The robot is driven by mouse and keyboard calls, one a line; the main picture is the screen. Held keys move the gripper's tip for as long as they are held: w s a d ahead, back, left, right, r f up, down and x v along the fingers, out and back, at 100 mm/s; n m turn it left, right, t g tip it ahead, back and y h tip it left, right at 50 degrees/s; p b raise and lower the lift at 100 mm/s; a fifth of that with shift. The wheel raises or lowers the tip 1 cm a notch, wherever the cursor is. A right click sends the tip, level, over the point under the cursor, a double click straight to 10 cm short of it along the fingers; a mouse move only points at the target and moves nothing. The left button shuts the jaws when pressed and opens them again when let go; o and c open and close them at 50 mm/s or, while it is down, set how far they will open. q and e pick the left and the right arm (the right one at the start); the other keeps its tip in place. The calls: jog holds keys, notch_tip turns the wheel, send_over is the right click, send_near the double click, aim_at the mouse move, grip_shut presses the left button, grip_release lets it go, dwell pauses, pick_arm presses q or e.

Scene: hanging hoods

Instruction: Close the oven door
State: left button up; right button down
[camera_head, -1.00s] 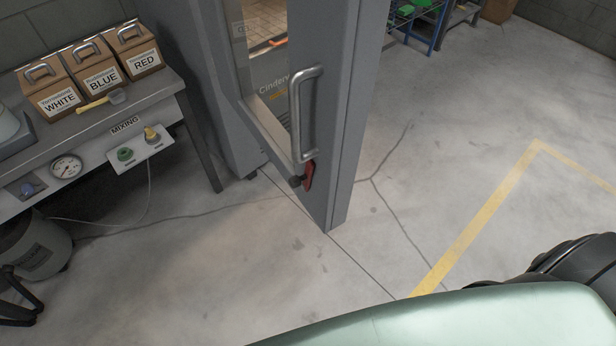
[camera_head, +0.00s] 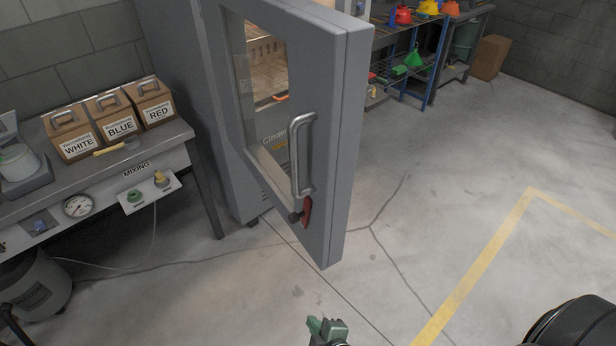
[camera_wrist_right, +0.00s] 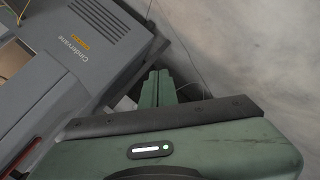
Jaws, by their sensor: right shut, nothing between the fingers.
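The oven door (camera_head: 339,120) is a tall grey panel with a glass window, standing open and swung out from the oven (camera_head: 212,120). It has a metal bar handle (camera_head: 303,155) and a red latch (camera_head: 306,211) below it. My right gripper (camera_head: 327,328) is at the bottom edge of the head view, below and in front of the door, apart from it. In the right wrist view its green fingers (camera_wrist_right: 157,88) are together and empty, with the grey panel lettered "Cindervane" (camera_wrist_right: 75,50) to the left. My left gripper is not in view.
A mixing bench (camera_head: 100,185) with boxes labelled WHITE, BLUE and RED stands left of the oven. A blue rack (camera_head: 408,75) with coloured containers is behind the door. Open concrete floor with a yellow line (camera_head: 480,262) lies to the right.

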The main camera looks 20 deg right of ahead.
jog(key=w+r+n+t, duration=0.2)
jog(key=w+r+t, duration=0.15)
jog(key=r, duration=1.35)
jog(key=n+t+h+p, duration=0.1)
jog(key=n+t+h, duration=0.1)
jog(key=n+t, duration=0.15)
send_near(309, 180)
jog(key=s+a+r, duration=0.2)
jog(key=s+r, duration=0.1)
jog(key=shift+m+t, duration=0.4)
jog(key=shift+m, duration=0.05)
jog(key=shift+w+d+p, duration=0.2)
jog(key=shift+w+p, duration=0.5)
jog(key=shift+w, duration=0.9)
jog(key=shift+w+d+p, duration=0.2)
jog(key=shift+w+p, duration=0.5)
jog(key=shift+w, duration=0.9)
jog(key=shift+w+d+p, duration=0.2)
jog(key=shift+w+p, duration=0.5)
jog(key=shift+w, duration=0.95)
